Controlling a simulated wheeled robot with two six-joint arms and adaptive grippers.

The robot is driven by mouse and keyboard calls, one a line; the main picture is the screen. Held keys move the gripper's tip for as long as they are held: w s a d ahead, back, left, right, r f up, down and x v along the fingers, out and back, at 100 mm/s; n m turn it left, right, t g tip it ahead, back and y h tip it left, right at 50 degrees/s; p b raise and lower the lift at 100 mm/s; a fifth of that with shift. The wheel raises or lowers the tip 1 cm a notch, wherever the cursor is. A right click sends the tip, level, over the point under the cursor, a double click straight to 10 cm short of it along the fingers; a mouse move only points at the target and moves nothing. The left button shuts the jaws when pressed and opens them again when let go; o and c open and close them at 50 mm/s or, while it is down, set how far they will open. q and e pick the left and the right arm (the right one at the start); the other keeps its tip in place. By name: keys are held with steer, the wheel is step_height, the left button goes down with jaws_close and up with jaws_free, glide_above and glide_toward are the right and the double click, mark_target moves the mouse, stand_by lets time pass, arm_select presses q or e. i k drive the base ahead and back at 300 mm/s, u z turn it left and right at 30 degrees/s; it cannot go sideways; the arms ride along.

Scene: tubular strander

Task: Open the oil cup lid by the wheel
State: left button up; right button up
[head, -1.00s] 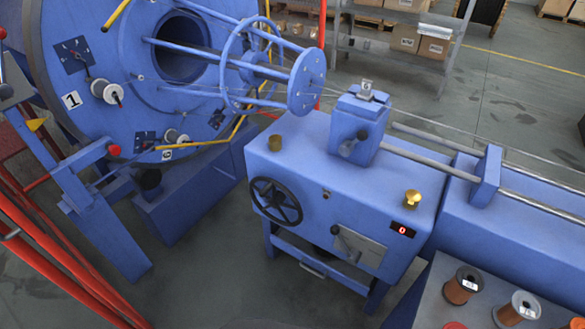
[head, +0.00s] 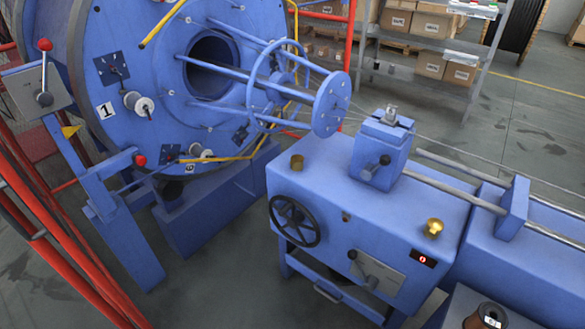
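The black handwheel (head: 294,221) is on the front face of the blue machine cabinet (head: 345,205), towards its left side. A small brass oil cup (head: 297,162) stands on the cabinet top just above and behind the wheel, and its lid looks closed, though it is small in view. A second brass fitting with a rounded top (head: 433,228) stands at the right front of the cabinet top. Neither of my grippers shows in the head view.
A blue block with a dark handle (head: 380,150) and long steel rods stand on the cabinet. The large blue drum (head: 150,80) is at left. Red rails (head: 60,245) run along the left edge. A spool (head: 486,317) sits at lower right. Grey floor is open before the cabinet.

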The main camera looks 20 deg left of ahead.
mark_target(296, 158)
steer(key=k, duration=1.25)
steer(key=u, duration=0.75)
steer(key=i, duration=1.65)
steer(key=z, duration=0.3)
